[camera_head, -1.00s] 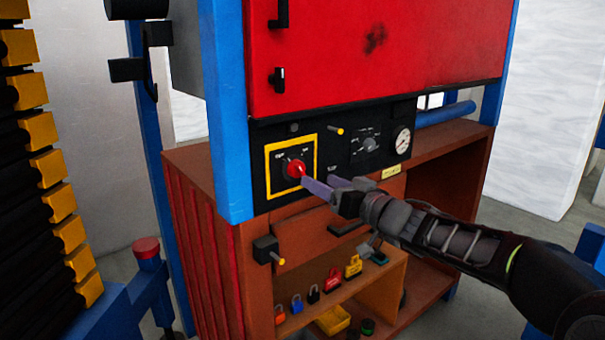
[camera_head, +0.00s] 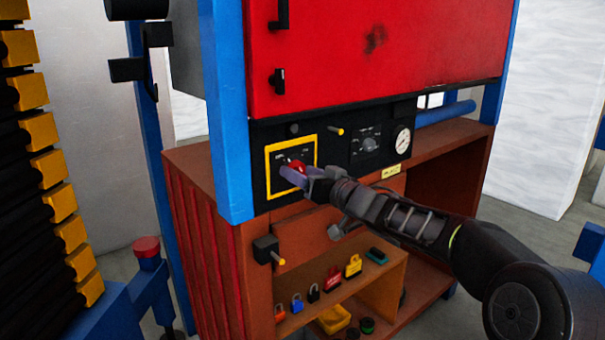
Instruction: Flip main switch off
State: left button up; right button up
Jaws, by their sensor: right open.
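The main switch (camera_head: 297,166) is a red rotary knob inside a yellow square frame (camera_head: 268,177) on the black control panel (camera_head: 340,163). My right gripper (camera_head: 294,176) is at the knob, with its open fingers over the knob's lower part. The fingers and wrist hide part of the knob, so I cannot tell whether both fingers straddle it or touch it. The labels around the knob are too small to read. My left gripper is not in view.
A smaller dial (camera_head: 369,144) and a round gauge (camera_head: 403,140) are to the right on the panel. The red cabinet door (camera_head: 375,50) is above. Below, a wooden shelf (camera_head: 385,285) holds several coloured padlocks (camera_head: 333,279). A blue post (camera_head: 228,120) stands left of the panel.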

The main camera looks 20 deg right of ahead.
jog(key=shift+c, duration=0.4)
grip_shut()
jog(key=shift+n, duration=1.5)
jog(key=shift+o, duration=0.4)
grip_release()
jog(key=v, duration=0.8)
